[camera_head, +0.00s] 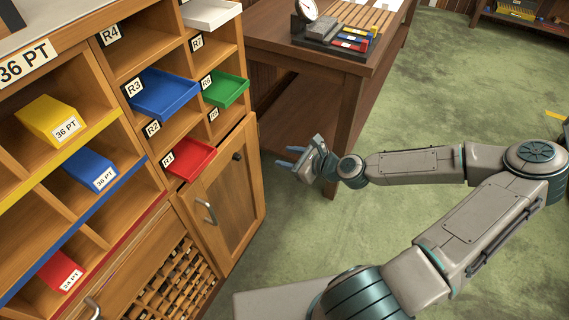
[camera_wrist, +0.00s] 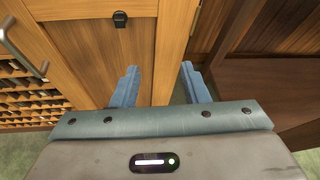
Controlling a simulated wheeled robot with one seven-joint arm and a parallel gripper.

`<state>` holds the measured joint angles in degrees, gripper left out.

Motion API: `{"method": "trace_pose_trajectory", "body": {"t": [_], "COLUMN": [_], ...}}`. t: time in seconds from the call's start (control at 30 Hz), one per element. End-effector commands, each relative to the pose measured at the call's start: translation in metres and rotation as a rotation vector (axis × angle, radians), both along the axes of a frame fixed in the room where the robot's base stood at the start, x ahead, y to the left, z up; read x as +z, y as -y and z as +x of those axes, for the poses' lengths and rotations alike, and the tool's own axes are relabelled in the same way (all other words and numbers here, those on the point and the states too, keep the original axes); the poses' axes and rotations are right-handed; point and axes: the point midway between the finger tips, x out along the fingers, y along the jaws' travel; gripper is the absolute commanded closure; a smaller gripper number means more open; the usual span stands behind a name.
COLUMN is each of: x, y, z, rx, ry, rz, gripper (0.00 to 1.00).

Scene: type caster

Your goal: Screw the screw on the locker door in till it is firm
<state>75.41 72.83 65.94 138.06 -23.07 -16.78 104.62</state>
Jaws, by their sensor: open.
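The locker door (camera_head: 228,197) is a wooden panel low on the right end of the cabinet, with a curved metal handle on its left side. A small dark knob-like piece (camera_head: 237,157), apparently the screw, sits near the door's top; it also shows at the top of the wrist view (camera_wrist: 120,19). How far it stands out is too small to tell. My gripper (camera_head: 286,156) is open and empty, to the right of the door and apart from it. In the wrist view its two blue fingers (camera_wrist: 158,80) are spread, with the screw up and to the left.
Pulled-out blue (camera_head: 165,92), green (camera_head: 226,89) and red (camera_head: 189,158) trays jut from the cabinet above the door. A wooden table (camera_head: 345,105) stands behind my gripper. The green floor (camera_head: 440,110) to the right is mostly clear.

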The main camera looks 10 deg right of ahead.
Motion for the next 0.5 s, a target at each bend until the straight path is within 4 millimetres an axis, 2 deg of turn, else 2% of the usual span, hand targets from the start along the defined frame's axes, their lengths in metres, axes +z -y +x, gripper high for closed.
{"method": "trace_pose_trajectory", "body": {"t": [0.1, 0.2, 0.33, 0.5], "x": [0.019, 0.028, 0.030, 0.023], "y": [-0.012, -0.019, -0.024, -0.036], "z": [-0.026, -0.038, -0.041, -0.032], "rx": [0.051, 0.080, 0.093, 0.095], "ry": [-0.074, -0.109, -0.122, -0.122], "rz": [0.071, 0.104, 0.115, 0.114], "gripper": [0.59, 0.59, 0.59, 0.59]}}
